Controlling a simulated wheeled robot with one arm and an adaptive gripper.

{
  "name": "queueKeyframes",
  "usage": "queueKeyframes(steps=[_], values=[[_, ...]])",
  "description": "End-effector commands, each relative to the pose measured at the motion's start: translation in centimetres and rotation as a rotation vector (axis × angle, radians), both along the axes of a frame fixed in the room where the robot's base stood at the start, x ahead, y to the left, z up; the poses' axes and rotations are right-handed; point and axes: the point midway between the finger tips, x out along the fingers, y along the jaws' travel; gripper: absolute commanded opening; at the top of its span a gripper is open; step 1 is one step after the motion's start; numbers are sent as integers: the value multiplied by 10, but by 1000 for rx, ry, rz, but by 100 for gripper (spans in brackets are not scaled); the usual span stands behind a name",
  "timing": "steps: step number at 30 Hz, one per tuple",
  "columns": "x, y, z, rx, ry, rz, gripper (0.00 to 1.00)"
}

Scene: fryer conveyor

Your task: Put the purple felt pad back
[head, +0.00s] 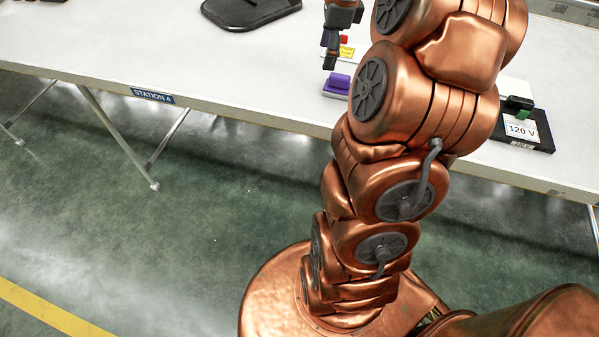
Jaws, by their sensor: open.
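A purple block-like thing (339,81) sits on a paler lilac base (335,94) near the table's front edge, just left of my arm. I cannot tell which part is the felt pad; my arm may hide its right side. My gripper (331,58), dark and small in view, is open above the table, just behind the purple thing and apart from it in the picture. A small purple patch (325,38) shows beside the gripper, and I cannot tell what it belongs to.
A red piece (343,39) and a yellow piece (347,52) lie close behind the gripper. A black tray-like thing (250,10) lies at the back left. A black device marked 120 V (520,130) stands at the right.

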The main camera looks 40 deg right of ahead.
Motion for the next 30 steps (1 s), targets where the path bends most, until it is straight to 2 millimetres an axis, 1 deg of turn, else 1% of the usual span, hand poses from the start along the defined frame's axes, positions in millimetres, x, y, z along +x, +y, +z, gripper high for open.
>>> queueKeyframes(steps=[1,2,3,6,8,9,12,15,18,21,24,27,30], values=[[-2,27,2,-7,1,124,78],[-4,42,3,-13,0,204,78],[-8,62,4,-22,-1,312,78],[-22,108,4,-37,-1,576,78],[-34,134,2,-43,2,733,78],[-43,149,0,-48,3,833,78],[-69,185,-5,-53,9,1085,78],[-98,214,-12,-55,15,1327,78],[-131,237,-21,-50,21,1562,78],[-163,253,-32,-41,27,1783,78],[-191,264,-42,-25,29,1968,78],[-212,269,-50,-15,29,2102,78],[-225,270,-56,0,29,2186,78]])
